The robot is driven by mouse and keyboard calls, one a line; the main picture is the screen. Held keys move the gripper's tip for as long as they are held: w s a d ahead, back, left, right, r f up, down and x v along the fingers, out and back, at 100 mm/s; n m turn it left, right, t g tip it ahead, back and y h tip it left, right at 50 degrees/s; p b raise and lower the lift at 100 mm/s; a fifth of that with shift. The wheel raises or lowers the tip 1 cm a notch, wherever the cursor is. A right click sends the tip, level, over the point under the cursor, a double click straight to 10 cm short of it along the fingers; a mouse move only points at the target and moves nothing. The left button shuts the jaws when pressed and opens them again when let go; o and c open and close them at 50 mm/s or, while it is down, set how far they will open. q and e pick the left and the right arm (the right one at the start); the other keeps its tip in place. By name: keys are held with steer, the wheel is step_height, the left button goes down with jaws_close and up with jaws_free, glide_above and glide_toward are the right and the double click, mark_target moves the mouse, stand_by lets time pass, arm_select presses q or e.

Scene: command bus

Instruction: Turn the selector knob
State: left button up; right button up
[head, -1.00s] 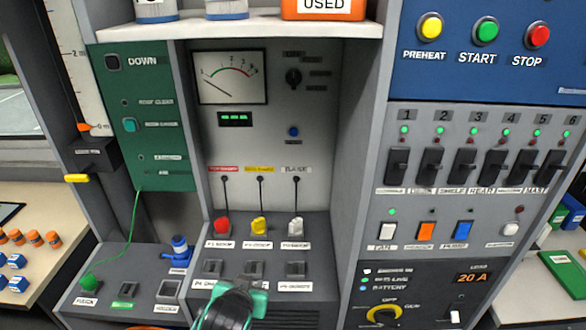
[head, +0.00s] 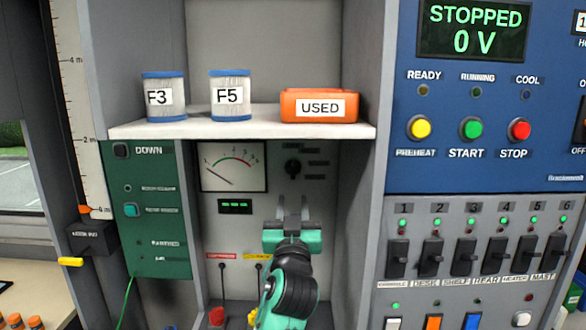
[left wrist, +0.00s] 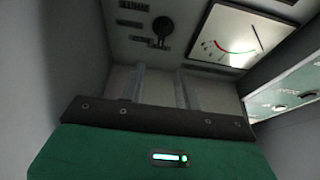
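The selector knob (head: 293,167) is small, round and black, on the grey panel right of the dial meter, with small dark labels beside it. It also shows in the left wrist view (left wrist: 162,27), beyond the fingers and near the top. My left gripper (head: 293,205) is in front of the panel, below the knob and apart from it. In the left wrist view its two pale fingers (left wrist: 161,85) are spread with nothing between them. My right gripper is in neither current view.
A shelf (head: 240,127) juts out above the knob, carrying an orange USED box (head: 319,92) and canisters F3 (head: 165,100) and F5 (head: 230,97). Side walls enclose the recess. The dial meter (head: 233,165) is left of the knob. Breaker switches (head: 433,255) stand right.

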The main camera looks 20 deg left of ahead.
mark_target(293, 166)
arm_select(q)
steer(key=p+x, duration=0.4)
steer(key=x, duration=0.8)
steer(key=shift+a, duration=0.1)
steer(key=shift+w+a+p, duration=0.15)
steer(key=shift+w+p, duration=0.15)
steer(key=shift+w, duration=0.25)
jaws_close()
